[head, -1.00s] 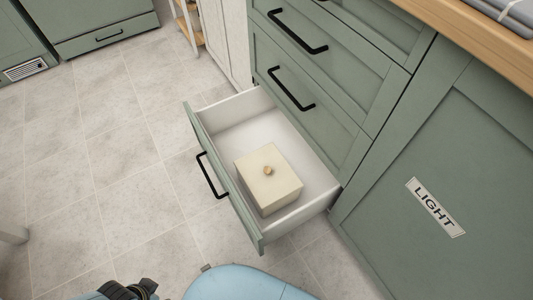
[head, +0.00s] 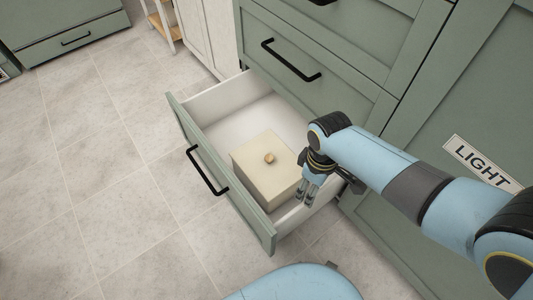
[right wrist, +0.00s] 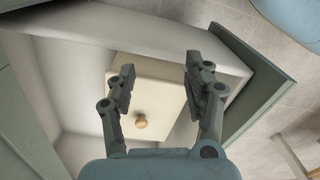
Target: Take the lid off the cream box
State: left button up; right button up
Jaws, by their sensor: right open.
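The cream box (head: 262,184) sits in the open bottom drawer, towards its near end. Its lid (head: 256,157) is on and carries a small round wooden knob (head: 269,158). My right gripper (head: 307,202) is open and empty over the near right corner of the drawer, beside the box and apart from the knob. In the right wrist view the open fingers (right wrist: 157,78) frame part of the lid (right wrist: 160,98), with the knob (right wrist: 141,121) lower, between them and the palm. My left gripper is not in view.
The pulled-out drawer (head: 222,102) has pale walls and a green front with a black handle (head: 206,170). Green cabinet fronts rise behind it, one with a LIGHT label (head: 482,164). The tiled floor (head: 110,200) at left is clear.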

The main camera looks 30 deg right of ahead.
jog(key=n+t+b, duration=0.1)
jog(key=t+b, duration=0.1)
jog(key=b, duration=0.4)
send_near(269, 157)
notch_tip(269, 157, down, 4)
jog(key=shift+d+r+y+b, duration=0.1)
jog(key=shift+r+y+b, duration=0.15)
jog(key=shift+b, duration=0.95)
jog(key=shift+w+f+b, duration=0.15)
jog(key=shift+f+b, duration=0.15)
jog(key=shift+f, duration=0.15)
jog(key=f+b, duration=0.3)
jog(key=shift+w+f, duration=0.3)
jog(key=shift+w, duration=0.05)
jog(key=shift+w+f+b, duration=0.15)
jog(key=shift+f+b, duration=0.2)
jog(key=shift+f, duration=0.15)
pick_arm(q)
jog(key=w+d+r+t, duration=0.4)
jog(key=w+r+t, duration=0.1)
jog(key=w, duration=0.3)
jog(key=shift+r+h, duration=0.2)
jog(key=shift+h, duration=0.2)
pick_arm(e)
grip_shut()
